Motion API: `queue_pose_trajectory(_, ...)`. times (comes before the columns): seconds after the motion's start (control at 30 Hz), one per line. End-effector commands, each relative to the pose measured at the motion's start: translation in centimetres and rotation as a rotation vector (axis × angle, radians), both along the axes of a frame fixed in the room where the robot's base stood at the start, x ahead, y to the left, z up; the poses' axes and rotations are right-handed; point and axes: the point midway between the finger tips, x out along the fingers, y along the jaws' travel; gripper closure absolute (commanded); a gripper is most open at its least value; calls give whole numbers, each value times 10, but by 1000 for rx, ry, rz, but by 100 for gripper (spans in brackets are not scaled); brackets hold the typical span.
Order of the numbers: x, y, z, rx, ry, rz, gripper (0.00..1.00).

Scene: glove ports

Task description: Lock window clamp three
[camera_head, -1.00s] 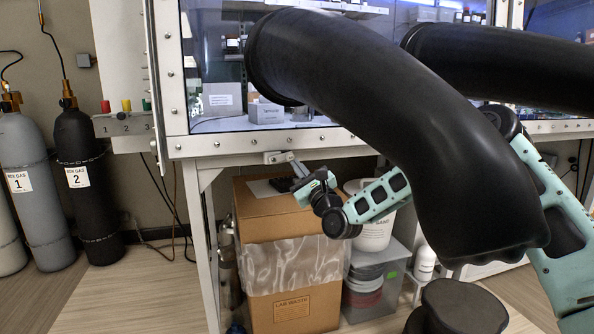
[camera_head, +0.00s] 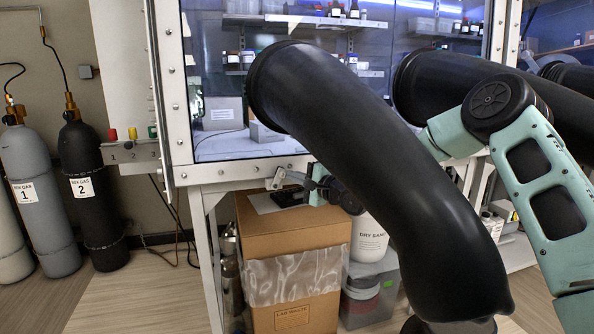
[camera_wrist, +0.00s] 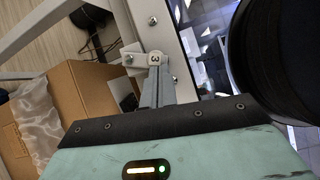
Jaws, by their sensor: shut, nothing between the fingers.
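Window clamp three is a small pale clamp on the lower edge of the window frame. In the wrist view its part marked "3" (camera_wrist: 156,59) is right at the tips of my gripper (camera_wrist: 157,78). The fingertips look close against the clamp; contact is not clear. The fingers cover part of the clamp, so its lever position is unclear.
The black glove (camera_head: 370,170) hangs across my forearm and hides part of it; it also looms at the right of the wrist view (camera_wrist: 285,55). A cardboard box (camera_head: 290,235) stands below the clamp. Gas cylinders (camera_head: 40,200) stand at the far left.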

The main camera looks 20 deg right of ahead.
Motion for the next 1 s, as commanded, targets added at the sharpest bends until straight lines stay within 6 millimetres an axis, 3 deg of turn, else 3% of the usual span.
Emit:
queue_pose_trajectory(0.03, 0, 3, 10, -40, 0, 5, 100)
queue_pose_trajectory(0.3, 1, 11, 15, -223, 6, 21, 100)
queue_pose_trajectory(1.0, 2, 17, 15, -213, 6, 19, 100)
